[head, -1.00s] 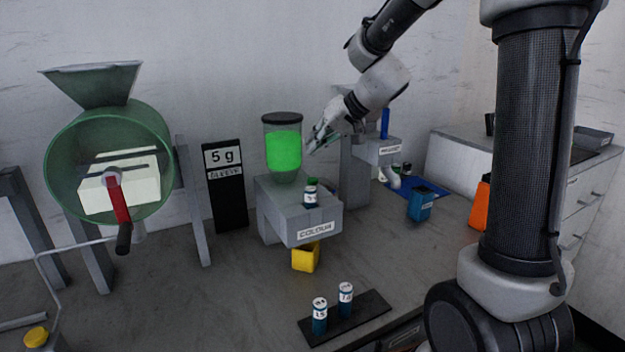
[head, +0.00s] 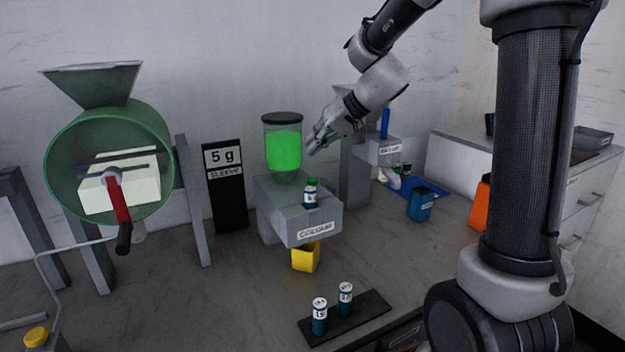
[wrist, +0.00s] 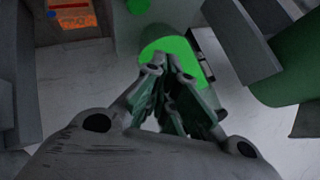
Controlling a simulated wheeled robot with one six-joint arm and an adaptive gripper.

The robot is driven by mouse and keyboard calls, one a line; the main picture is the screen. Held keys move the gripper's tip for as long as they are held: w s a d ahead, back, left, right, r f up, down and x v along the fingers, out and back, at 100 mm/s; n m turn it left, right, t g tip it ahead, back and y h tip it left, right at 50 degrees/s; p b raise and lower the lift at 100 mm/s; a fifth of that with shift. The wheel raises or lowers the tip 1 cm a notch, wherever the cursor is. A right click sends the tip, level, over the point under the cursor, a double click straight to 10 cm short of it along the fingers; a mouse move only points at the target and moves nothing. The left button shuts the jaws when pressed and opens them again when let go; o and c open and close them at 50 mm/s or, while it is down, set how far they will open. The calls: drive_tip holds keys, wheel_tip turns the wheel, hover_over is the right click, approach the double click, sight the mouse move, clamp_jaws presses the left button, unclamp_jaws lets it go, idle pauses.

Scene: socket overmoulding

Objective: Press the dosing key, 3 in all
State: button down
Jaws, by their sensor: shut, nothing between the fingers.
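The grey dispenser box (head: 312,222) labelled "COLOUR" stands mid-table, with a clear jar of bright green material (head: 284,150) at its back. On top near the front is a round green key-like cap (head: 312,182) above a small white-and-blue labelled piece (head: 310,197); I cannot tell whether they are one part. My gripper (head: 312,147) is shut and empty, in the air right of the jar and above the cap, apart from it. In the wrist view my fingers (wrist: 168,68) meet in front of the green jar (wrist: 190,52); a green disc (wrist: 137,5) shows at the top edge.
A yellow cup (head: 306,258) sits under the dispenser's front. A black sign (head: 226,185) reads "5 g". Two labelled cylinders (head: 319,318) stand on a dark tray (head: 372,305) in front. A second grey dispenser (head: 355,180) and a blue cup (head: 420,206) are right; a green drum (head: 62,150) is left.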

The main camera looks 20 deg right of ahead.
sight(313, 181)
idle(0.3)
wheel_tip(313, 181, up, 4)
drive_tip(key=shift+f, duration=0.1)
idle(0.3)
drive_tip(key=shift+f, duration=4.45)
drive_tip(key=shift+f, duration=0.1)
drive_tip(key=shift+f, duration=0.3)
